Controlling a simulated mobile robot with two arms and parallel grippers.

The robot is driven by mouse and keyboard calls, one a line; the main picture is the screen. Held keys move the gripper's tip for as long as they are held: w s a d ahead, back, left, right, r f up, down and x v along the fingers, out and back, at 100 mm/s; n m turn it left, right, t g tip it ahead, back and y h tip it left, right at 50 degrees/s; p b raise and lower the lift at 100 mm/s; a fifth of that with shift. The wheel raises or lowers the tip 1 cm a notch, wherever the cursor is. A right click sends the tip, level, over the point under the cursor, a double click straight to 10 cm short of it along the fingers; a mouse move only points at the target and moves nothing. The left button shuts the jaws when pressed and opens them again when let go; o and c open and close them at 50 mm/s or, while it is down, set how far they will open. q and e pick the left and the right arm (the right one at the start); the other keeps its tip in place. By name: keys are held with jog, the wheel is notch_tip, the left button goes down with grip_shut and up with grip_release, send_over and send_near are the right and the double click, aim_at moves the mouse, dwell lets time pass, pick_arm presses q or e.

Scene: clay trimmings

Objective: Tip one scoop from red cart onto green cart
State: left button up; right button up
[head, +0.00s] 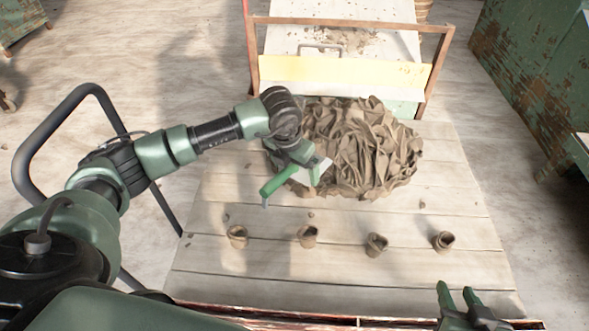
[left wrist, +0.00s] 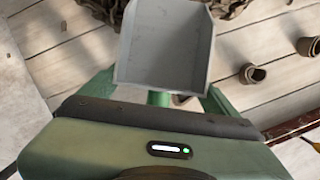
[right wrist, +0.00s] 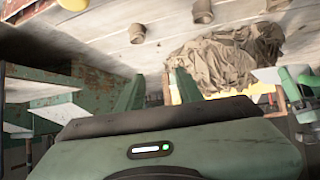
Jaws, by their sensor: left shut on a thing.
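My left gripper (head: 297,177) is shut on the scoop, at the near left edge of the heap of clay trimmings (head: 365,150). The scoop's pale grey pan (left wrist: 165,45) shows in the left wrist view and looks empty; its green handle (left wrist: 158,98) runs between the fingers. The heap is brown and crumpled, on the plank-topped near cart (head: 330,222), whose front edge is reddish. A second cart (head: 345,12), with a pale top and a bit of green on its side, stands behind it. My right gripper (head: 461,298) is open and empty at the near right corner.
Several small brown pots (head: 307,236) stand in a row across the near cart's planks. A rusty handle frame (head: 258,58) and a yellow strip (head: 345,70) lie between heap and far cart. A worn green cabinet (head: 540,75) stands at right.

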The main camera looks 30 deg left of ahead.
pick_arm(q)
jog(key=shift+w+f+b, duration=0.3)
jog(key=shift+f, duration=0.05)
jog(key=shift+w+d+f+b, duration=0.1)
jog(key=shift+w+f+b, duration=0.3)
jog(key=shift+w+b, duration=0.35)
jog(key=shift+w+d+f+b, duration=0.1)
jog(key=shift+w+f+b, duration=0.25)
jog(key=shift+w, duration=0.35)
jog(key=shift+w+f+b, duration=0.2)
jog(key=shift+w+b, duration=0.15)
jog(key=shift+w, duration=0.2)
pick_arm(e)
jog(key=w+a+r+t+y, duration=0.1)
jog(key=r+t, duration=0.3)
jog(key=r, duration=0.4)
jog(key=w+a+r+t+y, duration=0.2)
jog(key=w+r+t, duration=0.1)
jog(key=r+t, duration=0.2)
jog(key=shift+w+a+r+t, duration=0.2)
jog(key=shift+r+t, duration=0.1)
jog(key=shift+r, duration=1.05)
pick_arm(q)
jog(key=shift+r, duration=0.1)
